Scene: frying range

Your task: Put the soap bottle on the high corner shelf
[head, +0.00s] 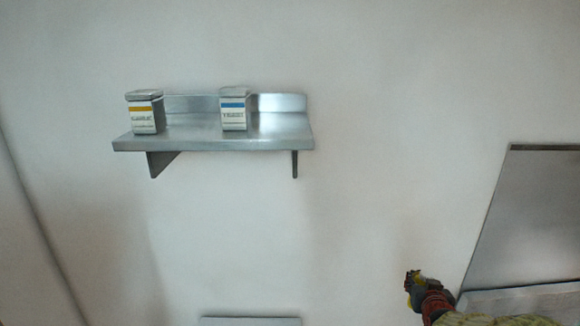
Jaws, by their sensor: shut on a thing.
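The high corner shelf (190,134) is a steel wall shelf with a low back ledge and two brackets, in the upper left of the head view. My gripper (410,283) is small in the lower right of the head view, well below and to the right of the shelf, apart from it. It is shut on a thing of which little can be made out. I take this to be the soap bottle, but its shape and tilt cannot be told. No soap bottle shows on the shelf.
A tin with an orange band (145,116) stands at the shelf's left end, and a tin with a blue band (233,112) stands right of its middle. The shelf is bare between them and at its right end. A grey metal panel (530,220) is at the right.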

